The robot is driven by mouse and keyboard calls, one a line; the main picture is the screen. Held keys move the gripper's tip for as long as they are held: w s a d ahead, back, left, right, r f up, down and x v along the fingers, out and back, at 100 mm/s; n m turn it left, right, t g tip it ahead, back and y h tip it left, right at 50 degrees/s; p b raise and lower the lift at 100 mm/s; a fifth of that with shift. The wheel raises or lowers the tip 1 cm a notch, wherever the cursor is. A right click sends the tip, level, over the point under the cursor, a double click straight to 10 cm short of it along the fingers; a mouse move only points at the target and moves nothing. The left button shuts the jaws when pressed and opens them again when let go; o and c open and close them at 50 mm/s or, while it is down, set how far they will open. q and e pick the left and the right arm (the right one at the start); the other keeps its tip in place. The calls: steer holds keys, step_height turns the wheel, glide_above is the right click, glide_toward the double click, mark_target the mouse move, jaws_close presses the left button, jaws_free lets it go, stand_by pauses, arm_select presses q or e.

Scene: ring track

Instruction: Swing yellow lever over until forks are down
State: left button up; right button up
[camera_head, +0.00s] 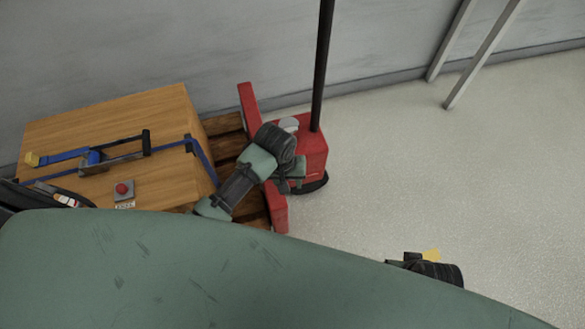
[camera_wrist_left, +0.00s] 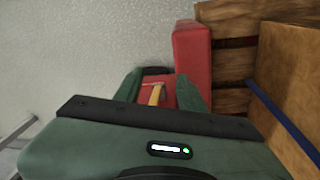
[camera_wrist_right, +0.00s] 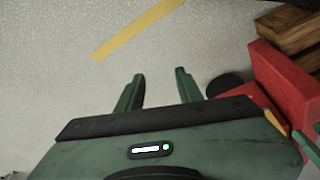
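The red pallet truck (camera_head: 312,152) stands by the wall, with a tall dark handle rising from it. The yellow lever (camera_wrist_left: 157,94) shows in the left wrist view against the red body, between the fingers of my left gripper (camera_wrist_left: 162,88). Those fingers are apart, and I cannot tell whether either touches the lever. In the head view my left gripper (camera_head: 293,178) is at the truck's body and the lever is hidden. My right gripper (camera_wrist_right: 158,85) is open and empty above the floor. The fork height is hard to judge from here.
A wooden crate (camera_head: 70,128) with blue straps and a red button box (camera_head: 123,189) sits on a wooden pallet (camera_head: 228,147) left of the truck. Yellow floor tape (camera_wrist_right: 138,28) lies near my right gripper. The floor on the right is clear up to metal posts (camera_head: 485,55).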

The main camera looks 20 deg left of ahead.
arm_select(q)
steer(key=w+n, duration=0.1)
steer(key=w, duration=0.1)
steer(key=w+a+n, duration=0.1)
steer(key=w, duration=0.2)
steer(key=w+f+n+g+y, duration=0.1)
steer(key=w, duration=0.2)
steer(key=shift+w+a+n, duration=0.2)
steer(key=shift+n, duration=0.1)
steer(key=shift+w+f, duration=0.15)
steer(key=shift+w, duration=0.05)
arm_select(e)
step_height(320, 180, down, 6)
arm_select(q)
steer(key=shift+a+f, duration=0.1)
steer(key=shift+f, duration=0.15)
step_height(320, 180, down, 7)
steer(key=b, duration=0.3)
steer(key=shift+r, duration=0.1)
steer(key=shift+b, duration=0.3)
arm_select(e)
step_height(320, 180, up, 12)
steer(key=shift+s+f, duration=0.15)
steer(key=shift+s, duration=0.25)
steer(key=shift+d, duration=0.1)
arm_select(q)
jaws_close()
steer(key=shift+s, duration=0.1)
